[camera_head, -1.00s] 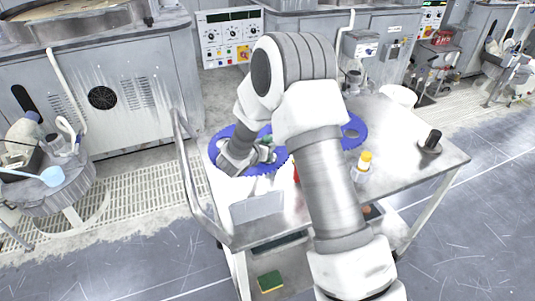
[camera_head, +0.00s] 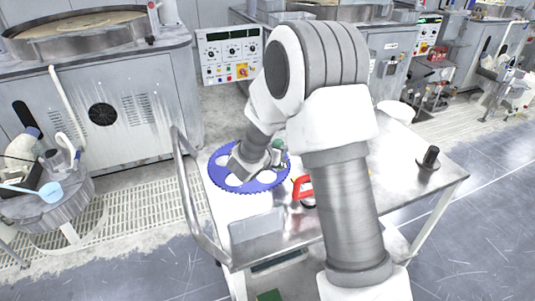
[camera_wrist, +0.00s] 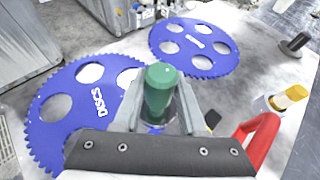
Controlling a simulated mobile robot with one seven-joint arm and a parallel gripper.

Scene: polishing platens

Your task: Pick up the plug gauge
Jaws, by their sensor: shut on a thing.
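The plug gauge appears as an upright green cylinder (camera_wrist: 160,92) in the middle of the wrist view, between the two grey fingers. My gripper (camera_wrist: 158,108) is shut on it, a finger on each side. The gauge's lower end is mostly hidden by the fingers and the dark bracket, so I cannot tell how far it is above the cart. In the head view my gripper (camera_head: 272,158) is over the blue toothed disc (camera_head: 222,162) at the left of the cart top, and a little green shows beside it.
A second blue disc (camera_wrist: 222,60) lies farther back. A red handle (camera_wrist: 262,142) and a yellow-capped bottle (camera_wrist: 290,98) stand to the right. A black knob on a round base (camera_head: 430,158) sits at the cart's right. A raised rail (camera_head: 190,200) borders the left side.

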